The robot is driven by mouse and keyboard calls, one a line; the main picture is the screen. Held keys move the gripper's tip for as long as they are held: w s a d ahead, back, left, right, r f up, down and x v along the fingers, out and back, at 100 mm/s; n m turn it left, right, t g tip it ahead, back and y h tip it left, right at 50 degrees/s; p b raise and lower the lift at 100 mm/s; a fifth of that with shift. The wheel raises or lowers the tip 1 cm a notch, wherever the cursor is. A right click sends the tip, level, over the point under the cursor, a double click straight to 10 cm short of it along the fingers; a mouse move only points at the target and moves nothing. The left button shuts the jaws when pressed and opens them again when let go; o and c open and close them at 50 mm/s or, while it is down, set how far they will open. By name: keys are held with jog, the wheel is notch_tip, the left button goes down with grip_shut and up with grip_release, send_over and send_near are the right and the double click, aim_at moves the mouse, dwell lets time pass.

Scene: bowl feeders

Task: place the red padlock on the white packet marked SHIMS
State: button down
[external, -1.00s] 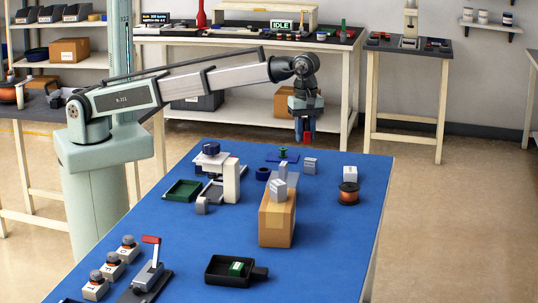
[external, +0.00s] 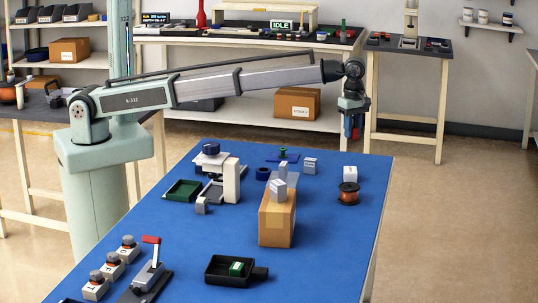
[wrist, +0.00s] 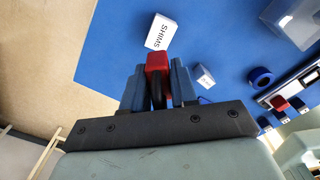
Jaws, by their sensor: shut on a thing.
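My gripper (external: 353,132) is shut on the red padlock (wrist: 158,62) and holds it in the air near the far right corner of the blue table. In the external view the packet (external: 350,174) stands on the table, lower in the picture than my gripper. The padlock and packet appear apart.
A copper spool (external: 348,193) stands close to the packet. A small labelled block (external: 310,165) and a blue ring (external: 262,174) lie to its left. A cardboard box (external: 276,222) with pale blocks on top stands mid-table. The table's right edge is near.

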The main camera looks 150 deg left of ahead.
aim_at(351, 169)
jog(key=shift+f, duration=5.4)
jog(key=c, duration=0.9)
grip_release()
jog(key=shift+f, duration=0.1)
notch_tip(351, 169, up, 12)
jog(key=shift+r, duration=0.15)
